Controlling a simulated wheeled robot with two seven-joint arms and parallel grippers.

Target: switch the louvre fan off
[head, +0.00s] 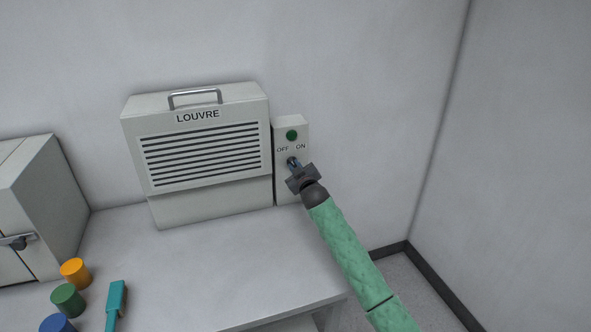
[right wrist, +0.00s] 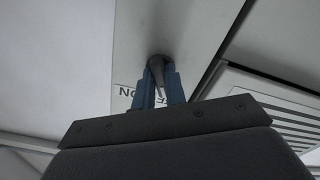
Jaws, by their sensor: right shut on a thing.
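The louvre fan (head: 203,151) is a pale box with dark slats, a top handle and the label LOUVRE, standing on the counter against the wall. A narrow switch box (head: 292,130) stands at its right side, with OFF at left, ON at right and a dark green round lamp (head: 292,135) above. My right gripper (head: 293,163) is at the switch below the labels. In the right wrist view its two blue fingers are shut on the dark switch lever (right wrist: 158,68). The gripper hides much of the lever in the head view. My left gripper is not in view.
A grey cabinet (head: 35,200) with a latch handle stands at the left. Orange (head: 75,271), green (head: 68,300) and blue (head: 57,323) cylinders and a teal tool (head: 116,300) lie at the front left. The counter (head: 225,265) before the fan is clear.

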